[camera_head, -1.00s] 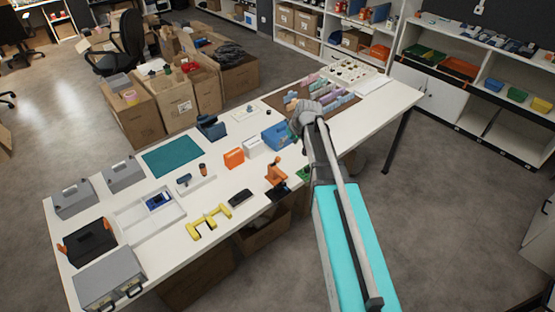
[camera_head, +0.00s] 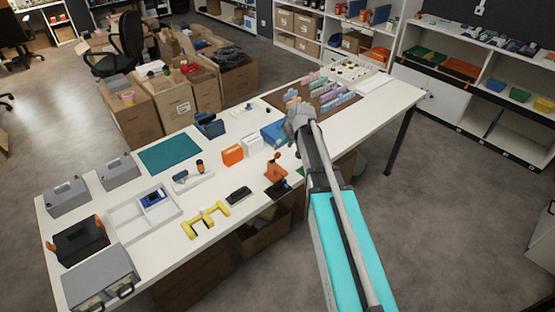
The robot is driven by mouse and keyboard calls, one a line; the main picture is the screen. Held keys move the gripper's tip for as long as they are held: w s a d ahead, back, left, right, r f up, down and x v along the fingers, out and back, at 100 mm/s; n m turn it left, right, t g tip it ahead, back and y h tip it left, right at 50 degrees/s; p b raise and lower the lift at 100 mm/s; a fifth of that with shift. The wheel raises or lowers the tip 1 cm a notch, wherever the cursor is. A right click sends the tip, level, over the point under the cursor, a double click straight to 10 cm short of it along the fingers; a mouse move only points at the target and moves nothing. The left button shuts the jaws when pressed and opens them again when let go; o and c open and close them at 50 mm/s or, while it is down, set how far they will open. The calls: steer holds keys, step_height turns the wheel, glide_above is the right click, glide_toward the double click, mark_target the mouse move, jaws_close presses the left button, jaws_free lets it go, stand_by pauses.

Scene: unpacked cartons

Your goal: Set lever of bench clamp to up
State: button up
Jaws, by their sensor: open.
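An orange upright device on a dark base (camera_head: 276,172) stands at the front edge of the white table (camera_head: 330,128). It looks like the bench clamp, but its lever is too small to make out clearly. My gripper (camera_head: 297,117) is at the far end of my arm, over the table, above and to the right of the orange device in the picture. It is open. Its fingers are mostly hidden by my own wrist, and I see nothing held. My arm partly covers a green thing just right of the device.
A yellow bracket-like part (camera_head: 205,220) and a black flat box (camera_head: 238,194) lie left of the device. An orange box (camera_head: 232,155), a white box (camera_head: 252,145) and a blue box (camera_head: 272,133) stand behind it. Cartons (camera_head: 137,120) stand beyond the table.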

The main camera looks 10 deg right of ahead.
mark_target(279, 153)
steer(key=shift+b+x, duration=3.05)
steer(key=shift+x, duration=0.55)
jaws_close()
